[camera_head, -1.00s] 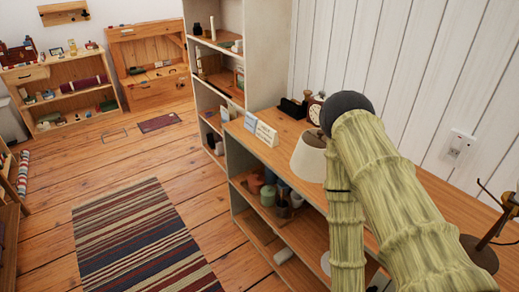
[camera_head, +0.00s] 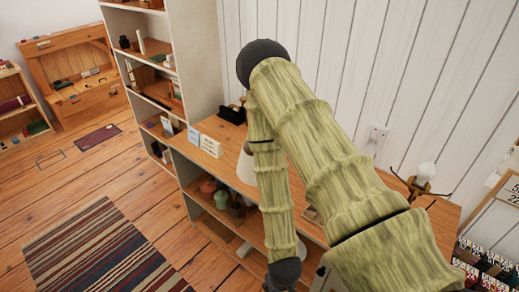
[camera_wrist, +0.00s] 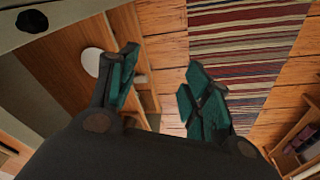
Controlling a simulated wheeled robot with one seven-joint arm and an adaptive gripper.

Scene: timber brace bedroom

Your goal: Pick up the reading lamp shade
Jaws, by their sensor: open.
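The cream lamp shade (camera_head: 246,168) stands on the wooden top of the low shelf unit in the head view, partly hidden behind my arm. A pale round shape (camera_wrist: 91,62) in the wrist view, left of my fingers, may be this shade, but I cannot tell for sure. A lamp with a bare bulb (camera_head: 426,172) stands farther right on the same top. My gripper (camera_wrist: 158,82) is open, with its teal-padded fingers apart and nothing between them. The rug and floor show beyond them.
The low shelf unit (camera_head: 222,133) holds small cards on top and jars below. A tall shelf (camera_head: 200,55) adjoins it against the white plank wall. A striped rug (camera_head: 95,258) lies on open wooden floor. Boxes (camera_head: 487,262) stand at the lower right.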

